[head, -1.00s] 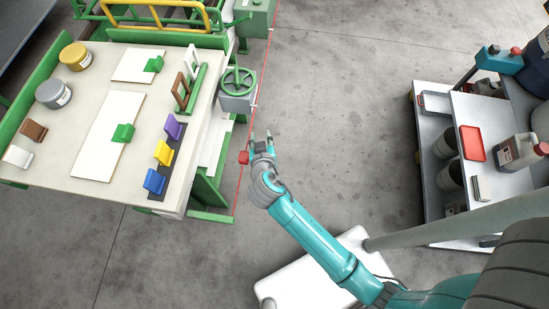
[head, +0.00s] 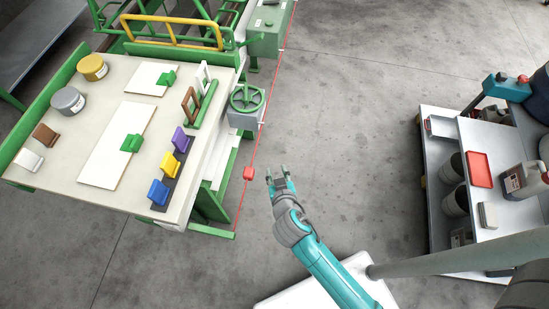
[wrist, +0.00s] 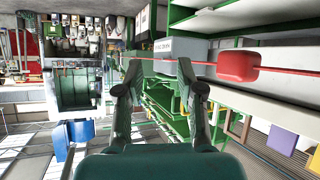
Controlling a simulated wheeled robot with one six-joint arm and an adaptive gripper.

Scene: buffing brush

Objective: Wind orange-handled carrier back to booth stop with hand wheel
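The green hand wheel (head: 247,98) sits on a grey box (head: 245,120) at the right side of the green-framed bench. My gripper (head: 277,172) is open and empty, in front of the wheel and a little to its right, well apart from it. In the wrist view the two fingers of my gripper (wrist: 160,75) are spread, with the grey labelled box (wrist: 165,48) beyond them. I cannot make out an orange-handled carrier or the booth stop in these views.
A red line (head: 264,120) runs along the bench's right side, with a red block (head: 248,173) on it near my gripper. The bench top (head: 60,143) holds cans, boards and coloured blocks. A grey shelf cart (head: 450,140) stands right. Open floor lies between.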

